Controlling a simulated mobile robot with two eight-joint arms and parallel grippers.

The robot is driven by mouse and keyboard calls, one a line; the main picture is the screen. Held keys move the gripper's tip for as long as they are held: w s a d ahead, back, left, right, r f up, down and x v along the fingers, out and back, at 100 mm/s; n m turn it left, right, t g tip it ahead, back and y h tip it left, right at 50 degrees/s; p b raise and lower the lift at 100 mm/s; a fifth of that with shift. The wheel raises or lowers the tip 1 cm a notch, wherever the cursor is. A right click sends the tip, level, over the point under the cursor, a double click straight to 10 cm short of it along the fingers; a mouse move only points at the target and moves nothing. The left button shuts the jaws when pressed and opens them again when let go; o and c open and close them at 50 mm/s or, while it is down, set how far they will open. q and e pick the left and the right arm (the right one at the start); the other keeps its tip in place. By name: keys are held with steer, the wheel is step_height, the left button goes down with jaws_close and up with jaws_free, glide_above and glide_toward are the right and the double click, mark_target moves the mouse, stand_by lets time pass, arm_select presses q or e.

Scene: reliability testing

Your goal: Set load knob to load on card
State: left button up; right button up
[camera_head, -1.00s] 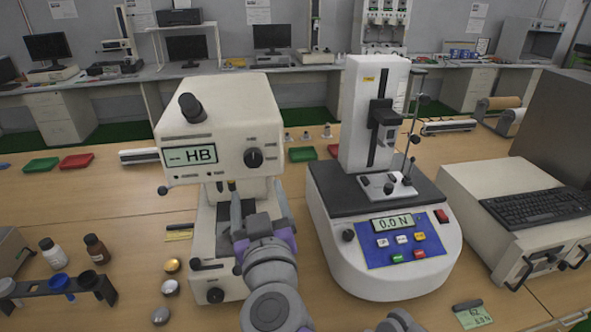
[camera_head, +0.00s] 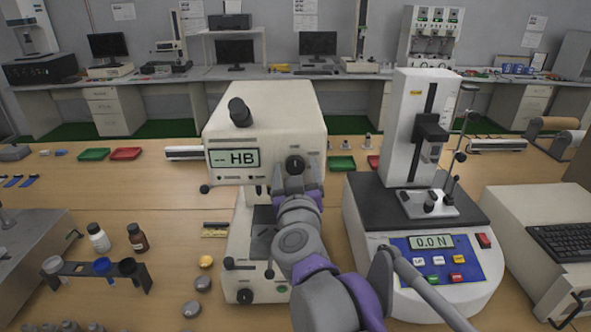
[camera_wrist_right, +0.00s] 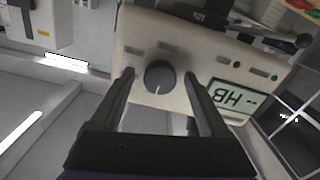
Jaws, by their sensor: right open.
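The load knob (camera_head: 295,165) is a dark round dial on the upper front of the cream hardness tester (camera_head: 265,115), right of its HB display (camera_head: 234,158). In the right wrist view the knob (camera_wrist_right: 159,76) shows a white pointer mark near its lower edge in the picture. Labels above it are too blurred to read. My right gripper (camera_head: 296,184) is just below and in front of the knob. In the wrist view its open fingers (camera_wrist_right: 159,80) stand on either side of the knob, with gaps. The card is not visible now. My left gripper is not in view.
A white force tester (camera_head: 425,210) reading 0.0 N stands to the right, close to my right arm. A keyboard (camera_head: 565,245) rests on a cabinet at far right.

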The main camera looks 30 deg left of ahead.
steer(key=shift+c, duration=0.3)
jaws_close()
